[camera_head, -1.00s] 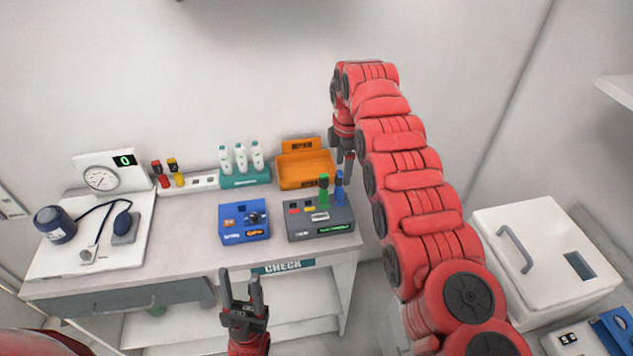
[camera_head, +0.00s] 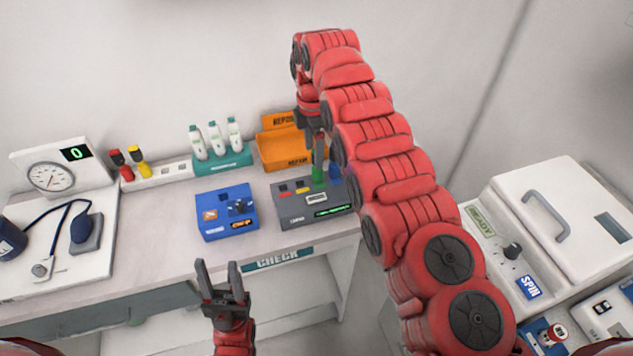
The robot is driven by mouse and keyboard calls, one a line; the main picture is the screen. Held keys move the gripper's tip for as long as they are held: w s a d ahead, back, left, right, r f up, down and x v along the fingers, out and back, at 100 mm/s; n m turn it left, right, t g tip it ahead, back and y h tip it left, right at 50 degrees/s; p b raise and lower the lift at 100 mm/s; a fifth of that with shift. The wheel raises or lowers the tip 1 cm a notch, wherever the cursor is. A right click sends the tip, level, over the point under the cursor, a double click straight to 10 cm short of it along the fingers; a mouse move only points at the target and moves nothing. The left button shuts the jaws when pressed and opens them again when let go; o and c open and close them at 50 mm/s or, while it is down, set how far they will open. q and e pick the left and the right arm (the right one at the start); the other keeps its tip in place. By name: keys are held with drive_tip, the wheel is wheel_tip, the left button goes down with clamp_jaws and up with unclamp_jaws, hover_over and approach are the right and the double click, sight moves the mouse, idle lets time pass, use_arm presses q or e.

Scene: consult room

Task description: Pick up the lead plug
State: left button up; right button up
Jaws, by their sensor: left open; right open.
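Several coloured plugs are in view. A green plug (camera_head: 319,175) and a blue plug (camera_head: 336,171) stand upright at the back of a grey device (camera_head: 290,208) with a green-lit display. A red plug (camera_head: 123,168) and a yellow plug (camera_head: 139,163) stand in a white socket strip (camera_head: 170,172). My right gripper (camera_head: 319,155) points down, open, at the top of the green plug; its fingers hide that plug's upper part, and I cannot tell if they touch it. My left gripper (camera_head: 221,270) is open and empty, in front of the table's front edge.
A blue box (camera_head: 226,221) stands left of the grey device. An orange tray (camera_head: 283,152) and a teal holder with white bottles (camera_head: 222,163) are behind. A gauge (camera_head: 50,177) and blood-pressure cuff stand left. A white centrifuge-like machine (camera_head: 560,185) stands right.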

drive_tip(key=shift+d+f+p, duration=0.15)
drive_tip(key=shift+f+p, duration=0.4)
drive_tip(key=shift+f, duration=0.05)
drive_tip(key=shift+s+f, duration=0.1)
drive_tip(key=shift+f, duration=0.3)
drive_tip(key=shift+f+p, duration=0.6)
drive_tip(key=shift+p, duration=0.05)
drive_tip(key=f+p, duration=0.2)
drive_tip(key=f, duration=0.1)
drive_tip(key=shift+d+f, duration=0.25)
drive_tip(key=shift+d, duration=0.1)
drive_tip(key=shift+f, duration=0.3)
clamp_jaws()
